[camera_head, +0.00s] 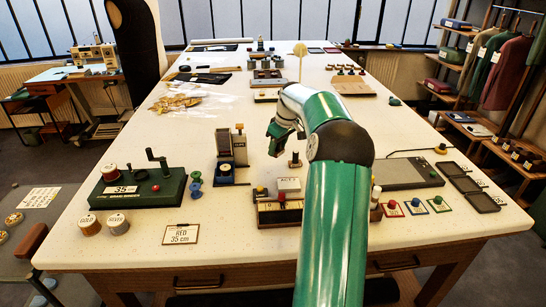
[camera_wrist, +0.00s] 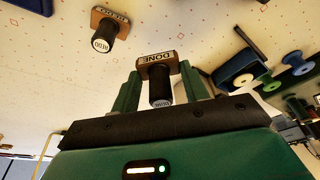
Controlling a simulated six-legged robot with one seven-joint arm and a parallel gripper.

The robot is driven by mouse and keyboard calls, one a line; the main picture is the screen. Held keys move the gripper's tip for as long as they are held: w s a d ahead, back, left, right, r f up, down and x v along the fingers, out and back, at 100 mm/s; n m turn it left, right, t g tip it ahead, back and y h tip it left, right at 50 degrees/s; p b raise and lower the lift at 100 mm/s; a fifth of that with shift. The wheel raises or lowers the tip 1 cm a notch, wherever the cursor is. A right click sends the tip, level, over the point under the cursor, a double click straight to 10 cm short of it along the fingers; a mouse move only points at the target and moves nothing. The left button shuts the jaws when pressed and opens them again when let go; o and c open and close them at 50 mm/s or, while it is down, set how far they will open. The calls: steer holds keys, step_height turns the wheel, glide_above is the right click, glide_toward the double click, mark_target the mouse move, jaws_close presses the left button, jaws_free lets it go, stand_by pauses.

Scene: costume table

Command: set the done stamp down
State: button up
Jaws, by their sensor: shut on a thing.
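My gripper (camera_wrist: 162,84) is shut on the done stamp (camera_wrist: 155,60) in the wrist view. The stamp has a brown wooden base labelled DONE and a dark handle, which sits between the two green fingers with the base away from the palm. Whether the base touches the table cannot be told.
A green winder (camera_head: 140,186) stands further left. A grey pad (camera_head: 400,173) lies to the right.

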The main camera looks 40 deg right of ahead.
mark_target(271, 164)
steer(key=w+f, duration=0.2)
steer(key=shift+w+d+f, duration=0.1)
steer(key=shift+d+f, duration=0.15)
steer(key=shift+f, duration=0.05)
steer(key=shift+x, duration=1.7)
steer(key=shift+d+f, duration=0.15)
steer(key=shift+f, duration=0.1)
steer(key=o, duration=0.8)
